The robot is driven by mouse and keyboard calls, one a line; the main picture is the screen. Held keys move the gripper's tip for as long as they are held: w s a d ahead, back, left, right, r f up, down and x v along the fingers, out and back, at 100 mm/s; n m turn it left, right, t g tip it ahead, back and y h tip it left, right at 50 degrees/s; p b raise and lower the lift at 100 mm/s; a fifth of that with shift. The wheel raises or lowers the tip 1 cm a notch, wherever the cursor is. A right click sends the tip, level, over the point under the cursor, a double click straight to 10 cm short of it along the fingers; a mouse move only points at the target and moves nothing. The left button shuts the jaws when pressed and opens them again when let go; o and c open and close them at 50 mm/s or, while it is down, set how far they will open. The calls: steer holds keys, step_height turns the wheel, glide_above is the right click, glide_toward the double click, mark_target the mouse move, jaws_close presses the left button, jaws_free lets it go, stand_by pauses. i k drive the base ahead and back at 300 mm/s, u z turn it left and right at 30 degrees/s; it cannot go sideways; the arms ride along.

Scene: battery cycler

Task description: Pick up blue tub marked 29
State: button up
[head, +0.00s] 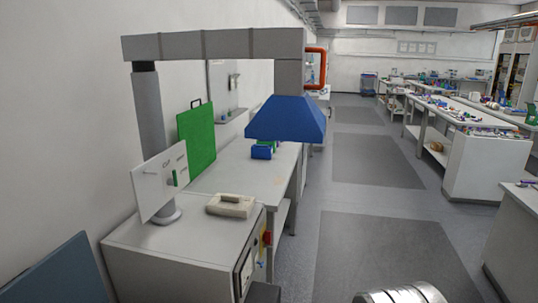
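A small blue box-shaped container (262,152) stands on the grey bench (230,172), below the blue hood. It may be the blue tub, but it is too small in the picture for any number to be read. Something green shows just behind it, partly hidden. My gripper is not in view. A silvery ribbed cylinder at the bottom edge looks like part of my arm.
A blue hood (287,118) hangs from a grey overhead duct (215,45) above the bench. A grey cabinet (180,245) with a beige device (231,205) and a tilted white panel (160,182) stands nearer. A green board (196,135) leans behind. The aisle floor (375,240) is clear.

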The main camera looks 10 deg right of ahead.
mark_target(260, 153)
steer(key=z, duration=1.05)
steer(key=i, duration=3)
steer(key=z, duration=0.05)
